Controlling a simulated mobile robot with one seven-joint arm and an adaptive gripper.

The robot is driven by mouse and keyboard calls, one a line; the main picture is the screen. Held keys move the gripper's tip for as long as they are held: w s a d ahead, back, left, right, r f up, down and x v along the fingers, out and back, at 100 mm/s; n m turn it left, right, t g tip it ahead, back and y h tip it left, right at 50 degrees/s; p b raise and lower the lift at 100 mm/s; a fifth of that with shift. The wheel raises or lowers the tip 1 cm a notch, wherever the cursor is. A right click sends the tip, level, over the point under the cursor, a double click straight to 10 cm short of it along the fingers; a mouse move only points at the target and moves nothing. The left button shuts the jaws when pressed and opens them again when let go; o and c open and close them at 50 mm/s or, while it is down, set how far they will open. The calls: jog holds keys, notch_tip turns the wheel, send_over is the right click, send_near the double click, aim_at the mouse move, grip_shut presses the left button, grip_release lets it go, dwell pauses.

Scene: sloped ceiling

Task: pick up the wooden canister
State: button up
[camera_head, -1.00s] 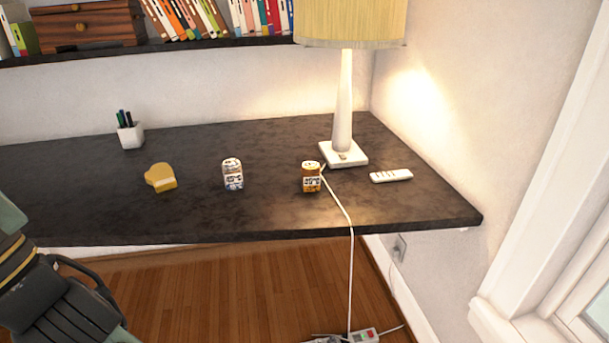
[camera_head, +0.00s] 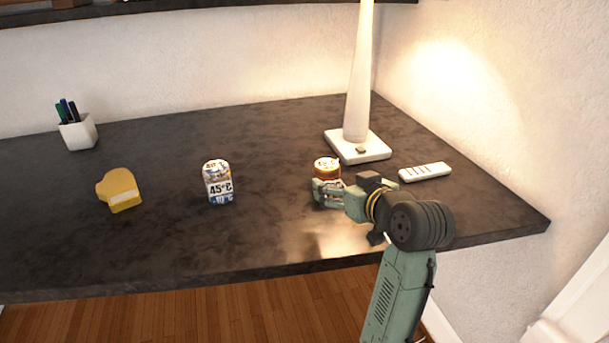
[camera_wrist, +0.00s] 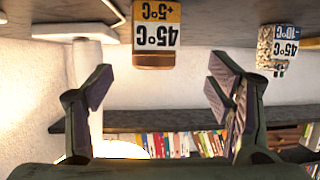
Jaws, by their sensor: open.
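I cannot tell whether a finger touches the canister.
A similar blue and white canister (camera_head: 217,182) stands to the left. A yellow block (camera_head: 120,190) and a white pen cup (camera_head: 78,132) are farther left. The lamp base (camera_head: 358,147) is close behind, and a white remote (camera_head: 425,172) lies to the right.

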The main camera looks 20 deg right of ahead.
aim_at(326, 179)
jog(key=shift+s+d+f, duration=0.15)
jog(key=shift+d+f, duration=0.35)
jog(key=shift+d, duration=0.05)
jog(key=shift+w+f, duration=0.15)
jog(key=shift+w, duration=0.2)
jog(key=p+x, duration=0.2)
jog(key=x, duration=0.7)
jog(key=shift+w+a+f+p, duration=0.15)
jog(key=shift+w+p, duration=0.1)
jog(key=shift+p, duration=0.05)
jog(key=shift+c, duration=0.5)
jog(key=c, duration=1.2)
